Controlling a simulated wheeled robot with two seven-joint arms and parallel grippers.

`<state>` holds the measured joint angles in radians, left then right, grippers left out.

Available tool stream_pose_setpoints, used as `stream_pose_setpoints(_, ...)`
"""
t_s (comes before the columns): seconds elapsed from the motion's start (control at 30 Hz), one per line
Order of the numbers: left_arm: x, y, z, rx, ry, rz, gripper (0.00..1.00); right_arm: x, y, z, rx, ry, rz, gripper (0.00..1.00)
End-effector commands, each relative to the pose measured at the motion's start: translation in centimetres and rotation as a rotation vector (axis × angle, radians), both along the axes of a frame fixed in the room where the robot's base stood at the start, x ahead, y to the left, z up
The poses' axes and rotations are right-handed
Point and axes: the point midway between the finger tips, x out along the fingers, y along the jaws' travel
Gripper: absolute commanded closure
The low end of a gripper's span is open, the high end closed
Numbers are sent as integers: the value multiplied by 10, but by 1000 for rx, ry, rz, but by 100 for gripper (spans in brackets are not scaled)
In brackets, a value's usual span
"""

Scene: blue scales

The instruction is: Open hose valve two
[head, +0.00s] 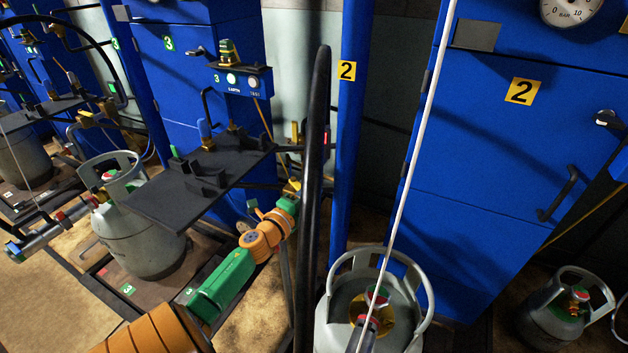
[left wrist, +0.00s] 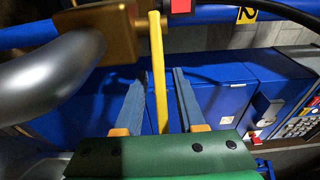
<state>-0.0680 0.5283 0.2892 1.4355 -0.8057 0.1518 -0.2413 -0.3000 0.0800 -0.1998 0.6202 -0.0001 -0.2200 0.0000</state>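My left arm comes in from the lower left in the head view. Its gripper (head: 291,190) is small there, beside the thick black hose (head: 316,150), and its fingertips are hard to make out. In the left wrist view the two fingers of my left gripper (left wrist: 162,74) stand apart. A thin yellow lever (left wrist: 157,60) runs between them, with a narrow gap on either side. A brass valve body (left wrist: 97,35) sits left of the lever. I cannot tell whether the lever touches a finger.
A blue cabinet (head: 480,150) with a yellow "2" label stands right of a blue post (head: 352,170). A grey gas cylinder (head: 335,318) stands low in the middle. A dark shelf plate (head: 165,205) is left of my gripper. A white hose (head: 420,130) crosses the cabinet.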

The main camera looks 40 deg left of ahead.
Motion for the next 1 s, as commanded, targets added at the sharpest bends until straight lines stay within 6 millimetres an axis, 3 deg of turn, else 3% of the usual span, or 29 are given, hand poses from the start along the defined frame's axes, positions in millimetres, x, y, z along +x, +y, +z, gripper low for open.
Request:
stream_pose_setpoints(0.3,-2,0,1,0,-1,1,57,0,0,1,0,0,0,50)
stream_pose_setpoints(0.63,-61,-10,0,-1,1,2,57,0,0,7,0,0,0,50)
stream_pose_setpoints(0.93,-70,-12,1,1,-2,1,57,0,0,7,0,0,0,50)
stream_pose_setpoints(0.97,-70,-12,1,1,-2,0,60,0,0,7,0,0,0,50)
stream_pose_setpoints(1.0,-70,-12,1,1,-1,1,71,0,0,7,0,0,0,50)
